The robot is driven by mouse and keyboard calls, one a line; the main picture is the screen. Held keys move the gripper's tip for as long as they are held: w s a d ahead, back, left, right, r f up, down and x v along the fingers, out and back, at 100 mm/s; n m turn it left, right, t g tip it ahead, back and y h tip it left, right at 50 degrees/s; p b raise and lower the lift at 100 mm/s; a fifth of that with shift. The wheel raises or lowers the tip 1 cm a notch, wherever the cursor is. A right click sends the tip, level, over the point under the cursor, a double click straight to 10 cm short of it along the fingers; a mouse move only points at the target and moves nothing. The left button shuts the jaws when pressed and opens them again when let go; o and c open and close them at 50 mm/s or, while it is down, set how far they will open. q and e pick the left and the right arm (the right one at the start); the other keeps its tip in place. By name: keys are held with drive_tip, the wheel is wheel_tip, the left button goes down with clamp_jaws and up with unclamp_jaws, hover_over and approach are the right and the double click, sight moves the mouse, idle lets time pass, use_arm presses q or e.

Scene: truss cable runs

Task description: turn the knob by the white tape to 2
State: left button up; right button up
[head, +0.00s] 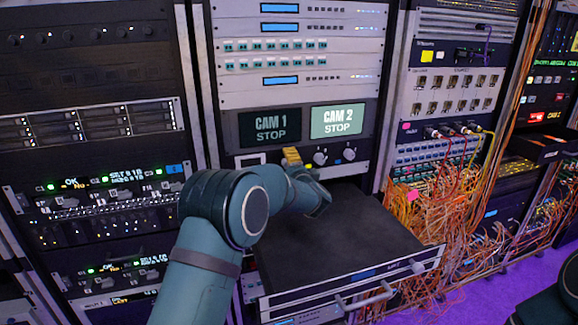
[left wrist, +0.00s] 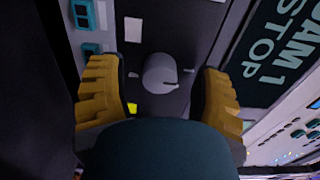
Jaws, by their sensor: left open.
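In the left wrist view a round grey knob (left wrist: 160,73) stands on a dark panel between my left gripper's (left wrist: 165,82) two yellow fingers. The fingers are open, one on each side, with a gap to the knob. A small pointer on the knob points to the lower right of the picture; I cannot read a number. A white tape piece (left wrist: 133,29) is above and left of the knob, and a yellow piece (left wrist: 131,108) is below and left. In the head view my left gripper (head: 291,156) is at the knob panel and hides that knob. My right gripper is not in view.
Two more knobs (head: 320,157) are right of the gripper. Above are a dark CAM 1 STOP screen (head: 269,127) and a lit CAM 2 STOP screen (head: 338,121). A pulled-out drawer (head: 340,235) juts out below my wrist. Orange cables (head: 430,215) hang at the right.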

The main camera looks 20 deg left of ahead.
use_arm(q)
clamp_jaws()
drive_tip(key=shift+m+b, duration=1.45)
drive_tip(key=shift+m, duration=3.35)
